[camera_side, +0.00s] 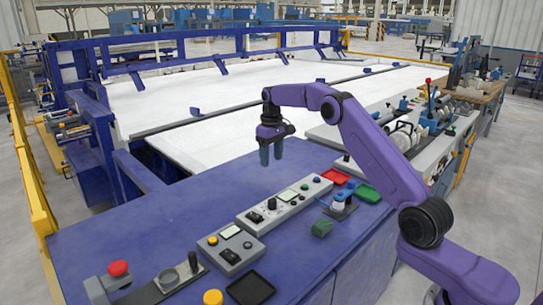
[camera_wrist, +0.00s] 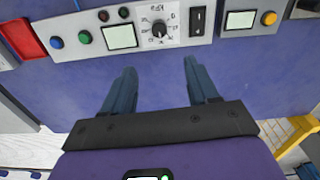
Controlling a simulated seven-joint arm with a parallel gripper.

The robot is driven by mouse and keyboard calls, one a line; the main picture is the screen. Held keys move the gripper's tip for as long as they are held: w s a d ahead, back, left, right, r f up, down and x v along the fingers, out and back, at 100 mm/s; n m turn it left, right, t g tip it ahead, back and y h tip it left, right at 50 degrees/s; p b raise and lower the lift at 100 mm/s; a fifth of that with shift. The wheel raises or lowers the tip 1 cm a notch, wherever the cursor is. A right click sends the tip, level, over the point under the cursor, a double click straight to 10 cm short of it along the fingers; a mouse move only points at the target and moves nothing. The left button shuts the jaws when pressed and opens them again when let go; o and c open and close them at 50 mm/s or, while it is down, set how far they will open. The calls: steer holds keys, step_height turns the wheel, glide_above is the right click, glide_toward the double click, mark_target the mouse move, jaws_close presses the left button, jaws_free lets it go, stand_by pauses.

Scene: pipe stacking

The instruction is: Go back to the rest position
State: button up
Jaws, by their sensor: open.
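My gripper (camera_side: 271,152) hangs pointing down above the blue bench top (camera_side: 170,215), behind the long grey control panel, at the end of my purple arm. In the wrist view my gripper (camera_wrist: 160,85) has its two blue-grey fingers wide apart, with only bare blue surface between them. It is open and empty. No pipe is clearly visible near the fingers.
The long control panel (camera_side: 284,203) with knobs and a screen lies in front of the gripper; a smaller box (camera_side: 230,249) sits nearer. A red tray (camera_side: 335,176), a green tray (camera_side: 368,194), a black tray (camera_side: 250,288) and a green block (camera_side: 321,228) lie around.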

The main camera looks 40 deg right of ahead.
steer(key=s+a+r+n, duration=0.3)
steer(key=s+a, duration=0.5)
steer(key=a, duration=0.2)
steer(key=s+a+r+n, duration=0.2)
steer(key=s+a+r, duration=0.1)
steer(key=s+a, duration=0.7)
steer(key=s+a+n, duration=0.3)
steer(key=s+n, duration=0.1)
steer(key=s, duration=1.1)
steer(key=s+d+f+n, duration=0.1)
steer(key=s+d, duration=0.2)
steer(key=s, duration=0.4)
steer(key=s+d+f+n, duration=0.1)
steer(key=s+d+f, duration=0.1)
steer(key=s, duration=0.6)
steer(key=shift+d+f+n, duration=0.2)
steer(key=shift+d+n, duration=0.2)
